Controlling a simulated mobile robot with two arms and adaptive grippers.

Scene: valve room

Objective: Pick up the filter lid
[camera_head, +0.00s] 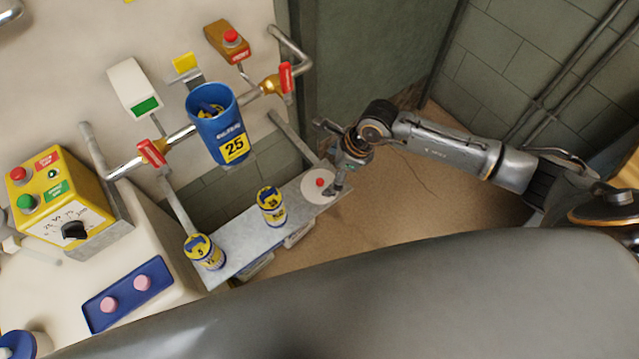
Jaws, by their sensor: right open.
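The filter lid looks to be the white disc (312,192) with a red knob on top. It lies flat at the right end of the narrow grey shelf (238,258). My right gripper (326,158) is just above and to the right of the lid. Its fingers are spread, and one fingertip comes down close to the lid's right edge; I cannot tell whether it touches. Nothing is between the fingers. The blue filter cup (215,136) marked 25 hangs open-topped on the pipe, with something yellow and dark inside. My left gripper is not in view.
Two blue-and-yellow cans, one at the shelf's middle (271,206) and one at its left end (204,252), stand left of the lid. Red-handled valves (152,153) (286,78) flank the cup. A yellow control box (62,200) is at left. Floor right of the shelf is clear.

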